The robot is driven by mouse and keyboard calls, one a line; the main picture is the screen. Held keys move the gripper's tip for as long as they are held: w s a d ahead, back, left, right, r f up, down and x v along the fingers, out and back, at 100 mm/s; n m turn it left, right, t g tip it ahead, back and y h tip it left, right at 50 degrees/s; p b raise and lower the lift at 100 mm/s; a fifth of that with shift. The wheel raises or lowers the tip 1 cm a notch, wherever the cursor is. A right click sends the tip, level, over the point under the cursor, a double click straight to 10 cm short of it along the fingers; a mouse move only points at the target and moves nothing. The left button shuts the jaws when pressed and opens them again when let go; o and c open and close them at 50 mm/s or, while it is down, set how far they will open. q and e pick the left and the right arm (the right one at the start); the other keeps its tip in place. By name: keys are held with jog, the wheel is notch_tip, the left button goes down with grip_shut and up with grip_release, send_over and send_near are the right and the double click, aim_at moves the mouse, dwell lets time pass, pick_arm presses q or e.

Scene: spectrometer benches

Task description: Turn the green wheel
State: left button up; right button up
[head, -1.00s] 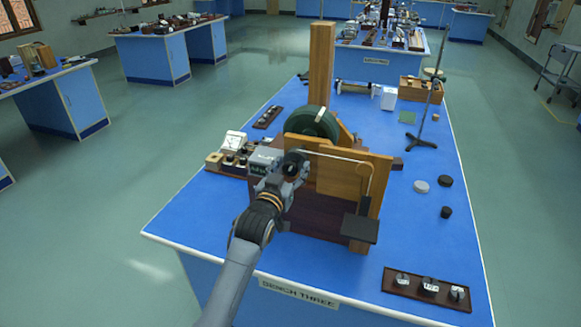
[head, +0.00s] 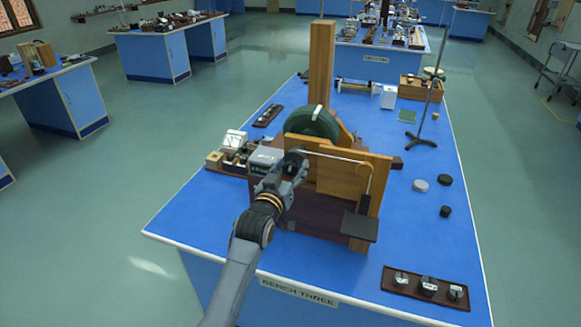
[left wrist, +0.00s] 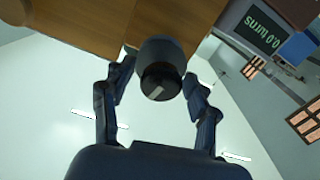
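The green wheel (head: 313,122) stands upright behind a wooden panel (head: 340,172) on the blue bench; its lower part is hidden. A dark round knob (head: 296,157) is at the panel's left side, partly covered by my left gripper (head: 294,168). In the left wrist view the knob (left wrist: 160,75) shows end-on, with a pale mark on its face. The fingers of my left gripper (left wrist: 160,78) are apart, one on each side of the knob, with small gaps; firm contact is not visible. My right gripper is out of view.
A grey box with a lit display (head: 265,160) stands just left of the knob; the display (left wrist: 262,33) is also in the left wrist view. A wooden post (head: 321,65) rises behind the wheel. A dark tray (head: 430,290) lies at the front right. The bench's left front is clear.

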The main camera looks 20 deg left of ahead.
pick_arm(q)
jog(key=shift+s+f, duration=0.1)
jog(key=shift+s, duration=0.15)
jog(key=s, duration=1.1)
jog(key=shift+s+a, duration=0.25)
jog(key=shift+s, duration=0.05)
